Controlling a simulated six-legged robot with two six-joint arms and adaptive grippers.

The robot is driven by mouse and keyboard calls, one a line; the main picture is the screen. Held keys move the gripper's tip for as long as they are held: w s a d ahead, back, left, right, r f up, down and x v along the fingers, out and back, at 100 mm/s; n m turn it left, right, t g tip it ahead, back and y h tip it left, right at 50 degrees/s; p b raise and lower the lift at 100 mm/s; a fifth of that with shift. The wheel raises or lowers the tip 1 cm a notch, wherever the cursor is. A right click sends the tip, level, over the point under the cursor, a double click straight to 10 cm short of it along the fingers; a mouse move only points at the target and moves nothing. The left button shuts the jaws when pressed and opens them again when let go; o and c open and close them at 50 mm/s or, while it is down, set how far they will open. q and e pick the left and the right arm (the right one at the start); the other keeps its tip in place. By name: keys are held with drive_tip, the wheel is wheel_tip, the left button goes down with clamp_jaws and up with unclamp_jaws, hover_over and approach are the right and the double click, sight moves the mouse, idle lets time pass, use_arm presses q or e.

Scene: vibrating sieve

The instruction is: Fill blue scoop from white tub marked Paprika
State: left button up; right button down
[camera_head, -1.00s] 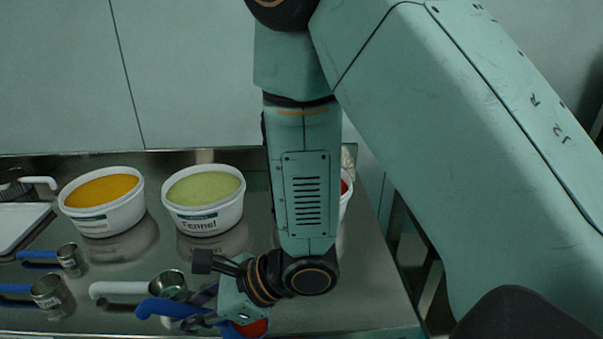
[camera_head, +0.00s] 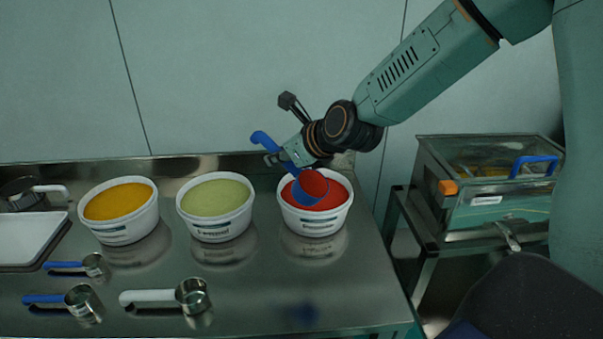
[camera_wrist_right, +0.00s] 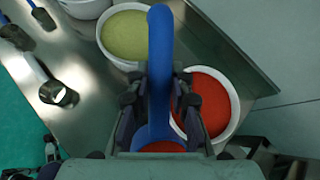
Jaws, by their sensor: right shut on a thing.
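My right gripper (camera_head: 284,158) is shut on the handle of the blue scoop (camera_head: 284,190). The scoop's bowl is over the white tub of red powder (camera_head: 313,225) at the right of the table, and red powder shows in the bowl. I cannot tell whether the bowl touches the powder in the tub. The tub's label is too small to read. In the right wrist view the blue handle (camera_wrist_right: 159,65) stands between the fingers, with red showing in the bowl below and the red tub (camera_wrist_right: 232,108) just right. My left gripper is not in view.
A tub of green powder (camera_head: 215,228) marked Fennel and a tub of orange powder (camera_head: 120,229) stand to the left. Several measuring scoops, including a white-handled one (camera_head: 150,296), lie in front. A sieve machine (camera_head: 487,213) stands right of the table. The front right tabletop is clear.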

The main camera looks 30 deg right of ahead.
drive_tip(key=d+f+m+h+p, duration=0.1)
drive_tip(key=d+m+h+p, duration=0.15)
drive_tip(key=d, duration=0.85)
drive_tip(key=s+d+f+n+y+p, duration=0.2)
drive_tip(key=s+d+f+n+y, duration=0.1)
drive_tip(key=d+f, duration=0.3)
drive_tip(key=shift+s+d+f, duration=0.15)
drive_tip(key=shift+s+f, duration=0.1)
drive_tip(key=shift+s, duration=0.25)
drive_tip(key=shift+w+a, duration=0.1)
drive_tip(key=shift+a, duration=0.15)
drive_tip(key=shift+n+y, duration=0.35)
drive_tip(key=shift+n, duration=0.1)
